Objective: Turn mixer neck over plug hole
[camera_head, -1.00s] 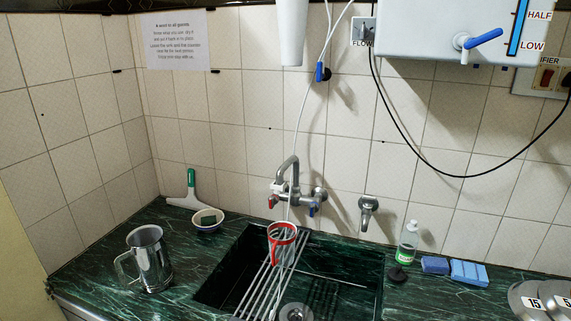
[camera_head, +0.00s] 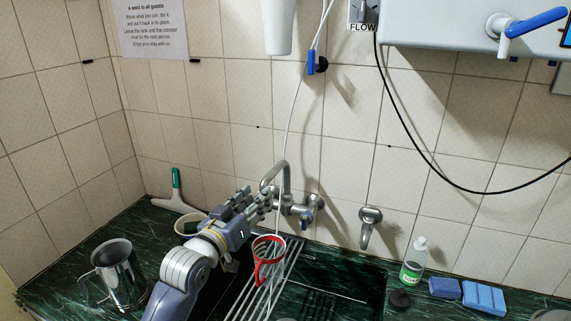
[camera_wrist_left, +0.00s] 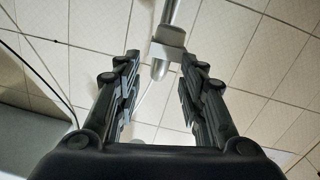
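The grey metal mixer (camera_head: 285,178) is on the tiled wall above the sink, its curved neck rising and bending left. My left gripper (camera_head: 264,197) is beside the neck at its left, with its fingers towards it. In the left wrist view the gripper (camera_wrist_left: 160,65) is open, and the neck's end (camera_wrist_left: 160,68) shows in the gap between the fingertips; I cannot tell whether they touch it. The dark green sink (camera_head: 350,262) lies below. The plug hole is not visible now. My right gripper is not in view.
A metal mug (camera_head: 118,272), a bowl (camera_head: 186,226) and a squeegee (camera_head: 176,198) are at left. A soap bottle (camera_head: 414,262) and blue sponges (camera_head: 484,297) are at right.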

